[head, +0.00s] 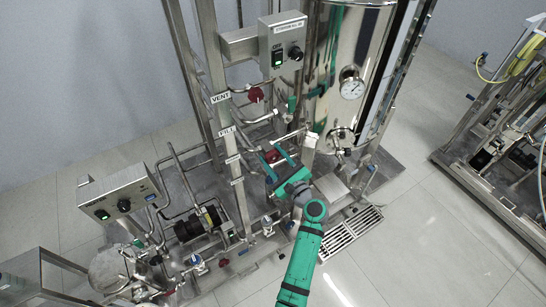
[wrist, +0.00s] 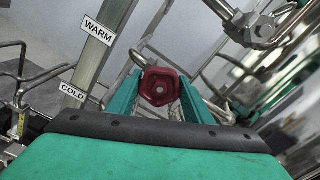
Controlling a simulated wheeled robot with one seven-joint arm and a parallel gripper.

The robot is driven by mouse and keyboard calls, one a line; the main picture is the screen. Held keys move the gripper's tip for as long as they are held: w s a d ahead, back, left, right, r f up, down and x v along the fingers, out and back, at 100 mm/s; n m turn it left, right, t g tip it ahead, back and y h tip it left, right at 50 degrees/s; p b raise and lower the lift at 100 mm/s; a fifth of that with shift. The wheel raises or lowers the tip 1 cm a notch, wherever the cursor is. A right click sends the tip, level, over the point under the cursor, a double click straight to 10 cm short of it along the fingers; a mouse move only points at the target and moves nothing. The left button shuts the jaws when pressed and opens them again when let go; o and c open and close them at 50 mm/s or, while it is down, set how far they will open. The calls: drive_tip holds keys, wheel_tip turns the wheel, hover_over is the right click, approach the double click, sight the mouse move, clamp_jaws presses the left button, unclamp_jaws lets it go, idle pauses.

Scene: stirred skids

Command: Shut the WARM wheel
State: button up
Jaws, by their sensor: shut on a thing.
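A red wheel (wrist: 160,87) sits between the two green fingers of my gripper (wrist: 160,80) in the wrist view. The fingers are shut on its sides. In the head view, the red wheel (head: 271,156) shows partly between the fingers of my gripper (head: 270,157). A WARM label (wrist: 97,30) is on the steel post up and to the left of the wheel in the wrist view. A COLD label (wrist: 72,92) is lower on the same post. In the head view, the wheel is roughly level with a small label (head: 233,159) too small to read. The wheel's stem is hidden.
Another red wheel (head: 256,94) is higher up, near the VENT label (head: 220,97). A FILL label (head: 227,131) is below that. A steel tank (head: 345,60) stands right of the post. Pipes crowd the wheel; open floor (head: 420,240) is at lower right.

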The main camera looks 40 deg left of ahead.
drive_tip(key=m, duration=0.5)
drive_tip(key=shift+f+m, duration=0.1)
drive_tip(key=shift+m, duration=0.2)
idle(0.4)
drive_tip(key=o, duration=1)
drive_tip(key=shift+s+a, duration=0.1)
drive_tip(key=shift+s+d, duration=0.1)
drive_tip(key=shift+d, duration=0.45)
drive_tip(key=v, duration=1)
